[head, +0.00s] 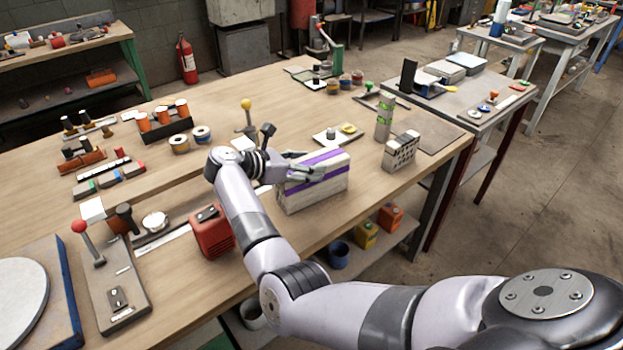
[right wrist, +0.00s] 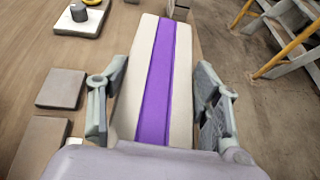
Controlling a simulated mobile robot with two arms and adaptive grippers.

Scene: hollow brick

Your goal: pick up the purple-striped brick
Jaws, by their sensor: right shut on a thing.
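The purple-striped brick (head: 318,192) is a pale block with a purple band, standing near the front edge of the wooden workbench (head: 225,100). My right gripper (head: 303,170) is at the top of the brick, with its fingers shut on it. In the right wrist view the purple stripe (right wrist: 163,80) runs lengthwise along the top of the brick, and the fingers of the gripper (right wrist: 160,108) flank its two long sides. I cannot tell any gap between the brick and the bench. The left gripper is not in view.
A perforated grey block (head: 401,151) and a green-banded cylinder (head: 384,122) stand right of the brick. A red box (head: 211,232) is at the bench's front edge, left of it. Bare wood lies between brick and grey block.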

